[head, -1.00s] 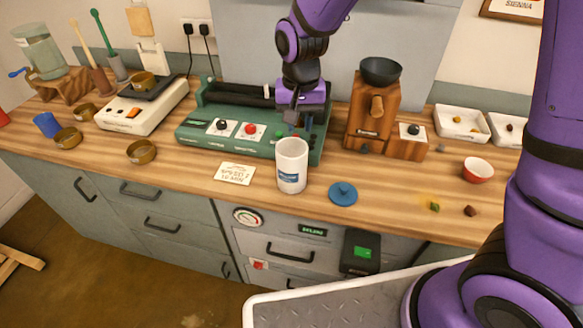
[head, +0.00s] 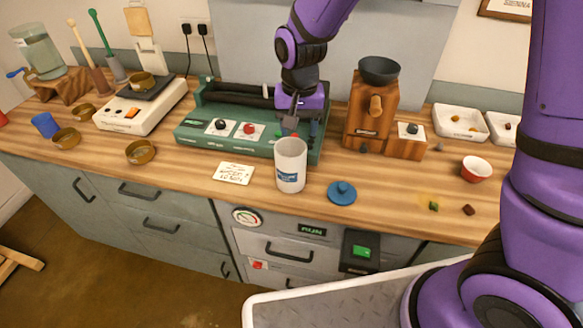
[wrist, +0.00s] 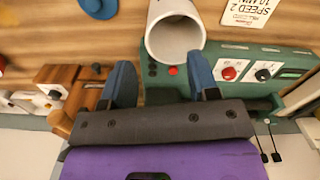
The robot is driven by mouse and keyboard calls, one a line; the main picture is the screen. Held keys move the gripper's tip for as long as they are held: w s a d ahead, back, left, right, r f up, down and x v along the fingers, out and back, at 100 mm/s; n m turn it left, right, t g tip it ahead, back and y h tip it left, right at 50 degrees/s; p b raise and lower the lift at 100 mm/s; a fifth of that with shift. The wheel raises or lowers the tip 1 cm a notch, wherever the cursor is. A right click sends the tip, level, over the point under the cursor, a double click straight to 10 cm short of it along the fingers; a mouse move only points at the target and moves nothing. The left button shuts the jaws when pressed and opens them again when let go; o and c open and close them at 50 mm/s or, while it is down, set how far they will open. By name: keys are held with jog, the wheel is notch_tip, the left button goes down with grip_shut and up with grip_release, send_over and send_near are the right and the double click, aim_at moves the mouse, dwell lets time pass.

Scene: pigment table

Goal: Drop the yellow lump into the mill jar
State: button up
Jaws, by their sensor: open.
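The white mill jar (head: 291,172) with a blue label stands upright and open on the table, in front of the green machine. Its mouth faces the camera in the wrist view (wrist: 157,38), and I see no lump inside. My gripper (head: 290,122) is above and just behind the jar. In the wrist view its two blue fingers (wrist: 161,82) are apart, with nothing visible between them, near the jar's rim. A small yellow-orange lump (head: 456,118) lies in a white tray (head: 443,128) at the back right, far from my gripper.
A blue lid (head: 342,192) lies right of the jar. A green lump (head: 433,206) and a brown lump (head: 469,210) lie near the front edge. A wooden grinder (head: 368,115) and red bowl (head: 477,169) stand right. A note card (head: 234,173) lies left.

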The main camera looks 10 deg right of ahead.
notch_tip(320, 180, up, 11)
jog(key=shift+f, duration=0.2)
dwell(0.5)
jog(key=s+d+r+t, duration=0.2)
jog(key=s+d+r, duration=0.65)
jog(key=d, duration=0.35)
jog(key=s+d+r+n+t, duration=0.1)
jog(key=s+d+r+t, duration=0.2)
jog(key=s+d, duration=0.5)
jog(key=s, duration=0.4)
jog(key=shift+r+n, duration=0.15)
jog(key=shift+n, duration=0.25)
